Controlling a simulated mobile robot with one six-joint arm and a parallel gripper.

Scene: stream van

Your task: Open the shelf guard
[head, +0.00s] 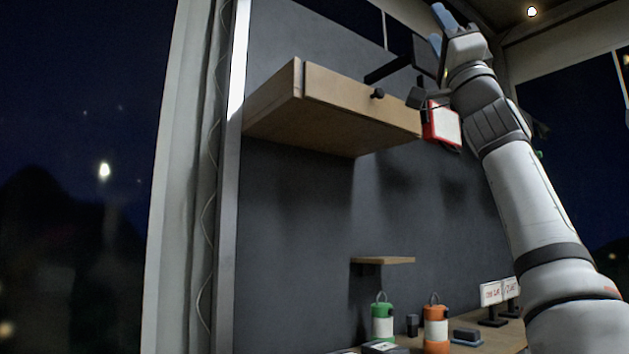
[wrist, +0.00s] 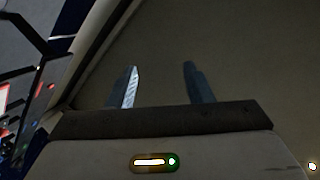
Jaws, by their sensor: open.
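The wooden shelf (head: 330,135) is mounted high on the grey wall in the head view. Its front board, which I take for the shelf guard (head: 340,95), stands upright along the front edge and has a small dark knob (head: 377,94). My gripper (head: 440,25) is above and to the right of the shelf, apart from the board. In the wrist view its two fingers (wrist: 160,84) are spread with nothing between them, against a plain brownish surface. The shelf's top is hidden from below.
A red-framed white panel (head: 442,124) is at the shelf's right end, beside my arm. A dark bracketed screen (head: 424,58) is above it. Below are a small shelf (head: 385,260), a green lantern (head: 383,322) and an orange lantern (head: 436,328) on a counter.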

